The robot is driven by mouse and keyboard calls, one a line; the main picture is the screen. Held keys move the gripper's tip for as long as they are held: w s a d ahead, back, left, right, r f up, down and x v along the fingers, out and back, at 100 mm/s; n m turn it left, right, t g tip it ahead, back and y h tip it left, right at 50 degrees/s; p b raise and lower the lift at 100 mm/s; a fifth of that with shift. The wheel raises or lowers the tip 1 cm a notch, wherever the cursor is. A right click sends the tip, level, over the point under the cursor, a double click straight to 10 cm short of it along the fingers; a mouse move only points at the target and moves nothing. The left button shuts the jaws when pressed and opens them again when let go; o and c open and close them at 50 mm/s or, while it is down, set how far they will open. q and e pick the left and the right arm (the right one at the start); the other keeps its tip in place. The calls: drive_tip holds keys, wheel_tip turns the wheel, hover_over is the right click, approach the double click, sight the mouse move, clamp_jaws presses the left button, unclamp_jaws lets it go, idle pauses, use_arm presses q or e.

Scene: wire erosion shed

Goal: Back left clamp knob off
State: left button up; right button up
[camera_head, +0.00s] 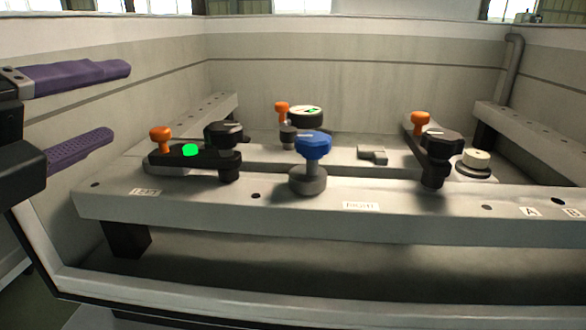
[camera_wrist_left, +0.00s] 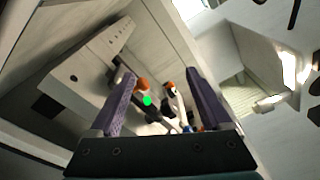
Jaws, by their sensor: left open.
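My left gripper (camera_head: 122,102) comes in from the left with its two purple fingers apart and empty, above and left of the bench fixture. Its fingers also frame the left wrist view (camera_wrist_left: 160,78). A dark clamp bar (camera_head: 194,158) with a black knob (camera_head: 224,133) and an orange knob (camera_head: 160,135) sits on the left of the fixture, a bright green dot on its bar. Further back stands another orange knob (camera_head: 282,107) beside a round, pale-topped dark part (camera_head: 304,114) with a green mark. I cannot tell for sure which is the back left clamp. My right gripper is out of view.
A blue knob (camera_head: 313,145) stands on a grey base in the middle. A right clamp has a black knob (camera_head: 440,143) and an orange knob (camera_head: 420,120). A pale round cap (camera_head: 477,158) is beside it. The grey front rail (camera_head: 310,222) carries labels. Tank walls surround everything.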

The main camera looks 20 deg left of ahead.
sight(208, 136)
use_arm(q)
drive_tip(key=d+f+m+g+h+b, duration=0.1)
drive_tip(key=d+f+m+h+b, duration=0.15)
drive_tip(key=m+h, duration=0.45)
drive_tip(key=d+f+m+h+b, duration=0.2)
drive_tip(key=m+b, duration=0.1)
drive_tip(key=m, duration=0.8)
drive_tip(key=p+x, duration=0.3)
drive_tip(key=x, duration=0.5)
drive_tip(key=shift+d+r, duration=0.15)
drive_tip(key=shift+w+d, duration=0.25)
drive_tip(key=shift+w, duration=0.2)
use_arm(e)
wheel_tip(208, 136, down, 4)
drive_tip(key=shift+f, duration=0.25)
use_arm(q)
clamp_jaws()
